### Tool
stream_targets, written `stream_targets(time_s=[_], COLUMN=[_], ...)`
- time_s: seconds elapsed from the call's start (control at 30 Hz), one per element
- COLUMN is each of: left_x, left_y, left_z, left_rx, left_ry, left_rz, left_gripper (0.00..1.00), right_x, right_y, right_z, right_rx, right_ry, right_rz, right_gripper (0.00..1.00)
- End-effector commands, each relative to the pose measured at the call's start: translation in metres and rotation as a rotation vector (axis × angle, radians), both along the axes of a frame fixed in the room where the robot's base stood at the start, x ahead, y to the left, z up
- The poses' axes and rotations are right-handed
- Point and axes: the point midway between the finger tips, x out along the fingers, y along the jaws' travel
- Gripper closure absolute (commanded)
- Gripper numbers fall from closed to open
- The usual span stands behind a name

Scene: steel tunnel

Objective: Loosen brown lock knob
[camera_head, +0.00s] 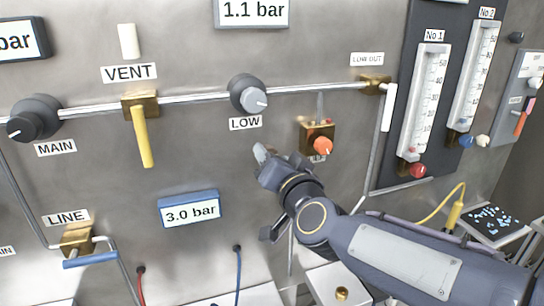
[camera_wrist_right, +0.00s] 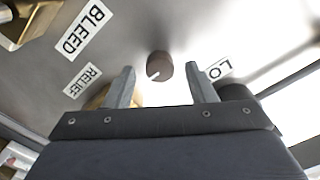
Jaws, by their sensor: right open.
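The brown lock knob (camera_wrist_right: 158,66) shows in the right wrist view as a small round dark-brown knob with a white pointer line. It sits on the steel panel beside a partly hidden label that reads "LO" (camera_wrist_right: 219,69). My right gripper (camera_wrist_right: 160,69) is open, one finger on each side of the knob in this view. I see gaps between both fingers and the knob; how far in depth the tips are from it I cannot tell. In the head view my right gripper (camera_head: 263,154) is at the panel below the LOW knob, and the brown knob is hidden there. My left gripper is out of view.
An orange knob on a brass block (camera_head: 318,139) is close to the right of my gripper. The grey LOW knob (camera_head: 248,95) and pipe are above, the 3.0 bar display (camera_head: 189,209) lower left. The yellow VENT lever (camera_head: 144,136) is further left.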

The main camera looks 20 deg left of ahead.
Motion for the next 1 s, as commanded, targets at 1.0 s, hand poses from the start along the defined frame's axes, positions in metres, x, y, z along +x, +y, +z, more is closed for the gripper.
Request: stream_targets(time_s=[1.0], left_x=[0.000], left_y=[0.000], left_z=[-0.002], left_rx=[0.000], left_ry=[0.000], left_rz=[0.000], left_gripper=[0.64], right_x=[-0.054], right_y=[-0.124], right_z=[-0.026], right_rx=[-0.063], right_ry=[0.107], right_rz=[0.035], right_gripper=[0.50])
